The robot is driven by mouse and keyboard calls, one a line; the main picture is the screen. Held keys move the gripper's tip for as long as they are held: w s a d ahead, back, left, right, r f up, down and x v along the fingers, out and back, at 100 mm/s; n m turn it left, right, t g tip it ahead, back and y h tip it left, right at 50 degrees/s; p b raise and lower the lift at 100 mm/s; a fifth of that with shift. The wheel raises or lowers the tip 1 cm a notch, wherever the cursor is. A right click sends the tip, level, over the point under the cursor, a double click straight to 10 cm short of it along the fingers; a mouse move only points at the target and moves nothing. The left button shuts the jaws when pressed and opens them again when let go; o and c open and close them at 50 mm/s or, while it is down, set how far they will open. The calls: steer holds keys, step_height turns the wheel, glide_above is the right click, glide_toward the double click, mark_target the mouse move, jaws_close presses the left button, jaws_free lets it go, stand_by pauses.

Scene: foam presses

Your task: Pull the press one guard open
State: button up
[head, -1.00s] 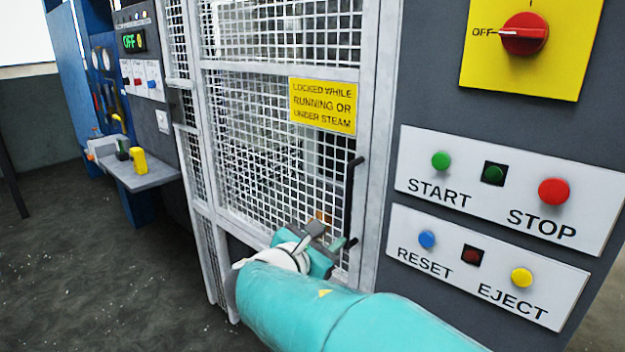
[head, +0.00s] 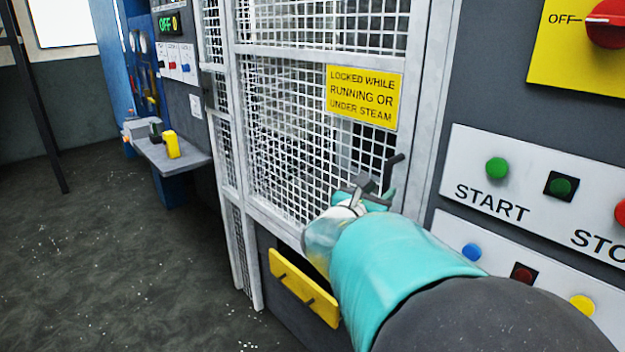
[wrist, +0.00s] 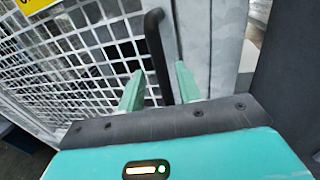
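The press guard (head: 232,140) is a white-framed wire mesh door with a yellow "locked while running or under steam" sign (head: 362,95). It appears closed. Its black vertical bar handle (head: 391,172) is on the right side of the frame, partly hidden by my gripper (head: 374,190) in the head view. In the wrist view, the handle (wrist: 158,55) runs down between the two green fingers of my gripper (wrist: 160,88). The fingers are apart, with a gap at the left finger and the right finger close to the bar. I cannot tell whether either touches it.
A grey control panel right of the guard carries a START button (head: 497,168), a blue button (head: 471,252) and a red OFF switch (head: 607,22). A yellow bar (head: 303,288) sits below the guard. A small shelf (head: 175,160) stands left; open floor (head: 120,260) lies in front.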

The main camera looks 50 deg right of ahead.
mark_target(384, 187)
steer(key=shift+d, duration=1.95)
jaws_close()
